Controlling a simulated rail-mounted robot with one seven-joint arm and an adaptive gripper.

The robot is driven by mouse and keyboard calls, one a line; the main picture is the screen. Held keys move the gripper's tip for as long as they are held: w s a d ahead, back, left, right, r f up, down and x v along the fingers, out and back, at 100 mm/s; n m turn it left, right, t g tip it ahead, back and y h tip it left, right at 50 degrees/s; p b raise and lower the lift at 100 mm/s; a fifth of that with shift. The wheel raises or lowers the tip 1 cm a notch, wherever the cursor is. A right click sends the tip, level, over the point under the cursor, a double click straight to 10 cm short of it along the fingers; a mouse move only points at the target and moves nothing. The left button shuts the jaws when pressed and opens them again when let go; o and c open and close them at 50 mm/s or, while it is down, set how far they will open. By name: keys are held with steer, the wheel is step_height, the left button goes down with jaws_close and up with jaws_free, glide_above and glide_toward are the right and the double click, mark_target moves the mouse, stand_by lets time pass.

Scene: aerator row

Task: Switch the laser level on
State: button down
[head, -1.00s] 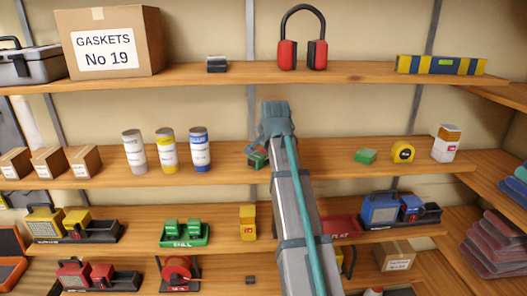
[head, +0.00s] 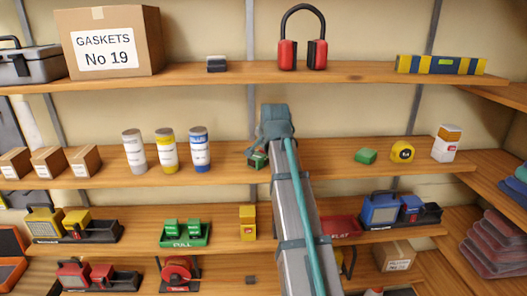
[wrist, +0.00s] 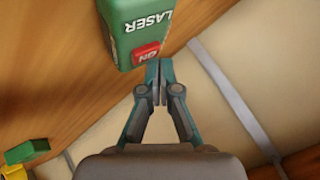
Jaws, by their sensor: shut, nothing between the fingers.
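The laser level is a green box marked LASER (wrist: 140,18) at the top of the wrist view, with a red ON button (wrist: 145,53) on its near end. In the head view the laser level (head: 258,160) sits on the middle shelf, partly hidden by my arm. My gripper (wrist: 156,70) is shut and empty. Its fingertips are right beside the red button in the wrist view; I cannot tell whether they touch it or whether the button is pressed in.
Three cans (head: 167,150) stand left of the laser level. A green block (head: 365,156), a yellow tape measure (head: 402,151) and a white-and-orange bottle (head: 446,143) are to its right. Red ear defenders (head: 302,52) stand on the shelf above.

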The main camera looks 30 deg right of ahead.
mark_target(264, 151)
steer(key=shift+f, duration=0.4)
stand_by(0.6)
steer(key=shift+r+p, duration=0.35)
steer(key=shift+r, duration=0.45)
steer(key=shift+r, duration=0.1)
steer(key=shift+r+p, duration=1.35)
steer(key=shift+r, duration=1.05)
